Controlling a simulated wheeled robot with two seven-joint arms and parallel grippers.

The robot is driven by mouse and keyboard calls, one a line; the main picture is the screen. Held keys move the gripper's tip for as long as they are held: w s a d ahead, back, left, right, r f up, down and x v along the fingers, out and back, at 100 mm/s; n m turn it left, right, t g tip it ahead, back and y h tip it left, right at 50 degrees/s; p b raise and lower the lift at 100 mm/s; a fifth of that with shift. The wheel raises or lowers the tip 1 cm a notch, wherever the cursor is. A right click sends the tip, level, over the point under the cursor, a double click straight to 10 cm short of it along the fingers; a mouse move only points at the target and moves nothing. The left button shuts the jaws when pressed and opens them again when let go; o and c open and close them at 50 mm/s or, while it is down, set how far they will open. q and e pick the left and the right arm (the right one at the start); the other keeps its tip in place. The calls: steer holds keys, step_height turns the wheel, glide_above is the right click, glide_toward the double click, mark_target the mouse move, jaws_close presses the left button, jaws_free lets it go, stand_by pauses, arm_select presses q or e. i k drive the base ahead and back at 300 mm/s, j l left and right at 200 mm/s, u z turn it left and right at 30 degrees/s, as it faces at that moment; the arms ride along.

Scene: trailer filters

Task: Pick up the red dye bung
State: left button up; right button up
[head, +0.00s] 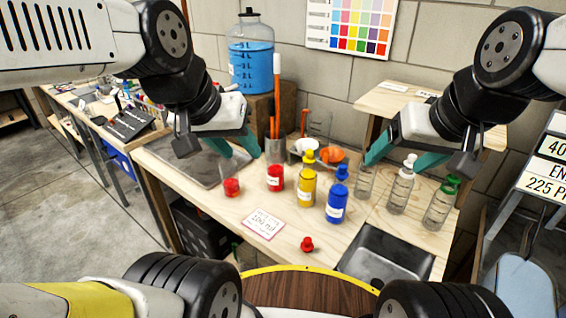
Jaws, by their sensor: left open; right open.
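The red dye bung (307,244) is a small red stopper lying on the wooden bench near its front edge, to the right of a white card. A red dye bottle (275,178) stands further back with no bung in its top. My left gripper (239,152) has teal fingers and hangs open above the back left of the bench, well away from the bung. My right gripper (402,160) is open near the clear bottles at the right, also away from the bung. Neither gripper visibly holds anything.
A yellow bottle (307,189) and a blue bottle (337,205) stand mid-bench. Clear bottles (400,192) stand at the right. A dark sink tray (385,262) lies right of the bung. The labelled card (263,223) lies flat.

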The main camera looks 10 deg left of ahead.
mark_target(307, 246)
steer(key=k+l+u, duration=0.1)
steer(key=k+u, duration=0.65)
steer(key=i+l, duration=0.05)
steer(key=i, duration=0.05)
